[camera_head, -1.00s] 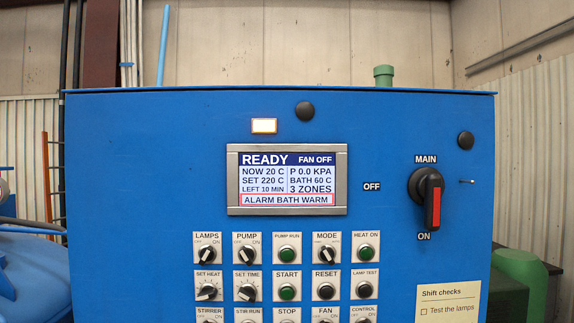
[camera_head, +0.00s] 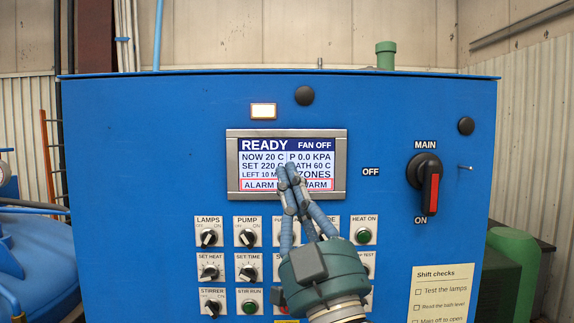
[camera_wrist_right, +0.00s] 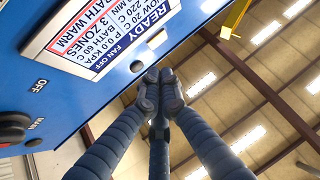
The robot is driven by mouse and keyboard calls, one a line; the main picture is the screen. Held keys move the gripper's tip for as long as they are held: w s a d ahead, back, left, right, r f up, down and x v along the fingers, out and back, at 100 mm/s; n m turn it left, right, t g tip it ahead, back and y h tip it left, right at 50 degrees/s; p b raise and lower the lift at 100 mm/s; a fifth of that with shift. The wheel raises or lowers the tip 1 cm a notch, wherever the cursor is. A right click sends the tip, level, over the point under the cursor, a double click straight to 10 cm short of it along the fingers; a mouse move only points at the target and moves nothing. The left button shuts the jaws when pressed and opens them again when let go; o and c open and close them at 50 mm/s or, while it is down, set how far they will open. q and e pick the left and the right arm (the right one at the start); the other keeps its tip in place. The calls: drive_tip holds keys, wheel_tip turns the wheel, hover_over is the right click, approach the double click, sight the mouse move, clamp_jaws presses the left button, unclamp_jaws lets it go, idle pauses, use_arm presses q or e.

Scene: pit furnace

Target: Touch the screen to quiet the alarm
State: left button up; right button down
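The screen (camera_head: 262,163) is lit in a grey frame on the blue panel. It reads READY and FAN OFF, with a red-boxed line of ALARM and WARM at its bottom. My right gripper (camera_head: 287,170) is in front of the screen, fingers pointing up and tips together, with nothing visible between them. The fingers hide the middle of the alarm line. In the right wrist view the screen (camera_wrist_right: 100,35) is upside down at upper left, and the closed fingertips of the right gripper (camera_wrist_right: 160,88) are beside it. I cannot tell whether they touch the panel. My left gripper is not seen.
Below the screen are rows of knobs and buttons, partly hidden by my right gripper, such as the pump knob (camera_head: 247,238) and the heat on button (camera_head: 363,236). The main switch (camera_head: 425,185) sticks out at the right. A shift checks note (camera_head: 440,292) is at lower right.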

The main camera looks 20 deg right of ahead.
drive_tip(key=shift+w, duration=0.15)
approach(282, 154)
wheel_tip(282, 154, up, 4)
drive_tip(key=w, duration=0.2)
drive_tip(key=shift+w+a+f+b, duration=0.15)
drive_tip(key=shift+w+a+b, duration=0.15)
drive_tip(key=shift+w, duration=0.25)
idle(1.3)
drive_tip(key=shift+w+d, duration=0.15)
drive_tip(key=shift+w, duration=0.25)
drive_tip(key=shift+w+d, duration=0.1)
drive_tip(key=shift+w, duration=0.1)
idle(0.5)
idle(0.4)
drive_tip(key=shift+s, duration=0.6)
drive_tip(key=shift+a, duration=0.25)
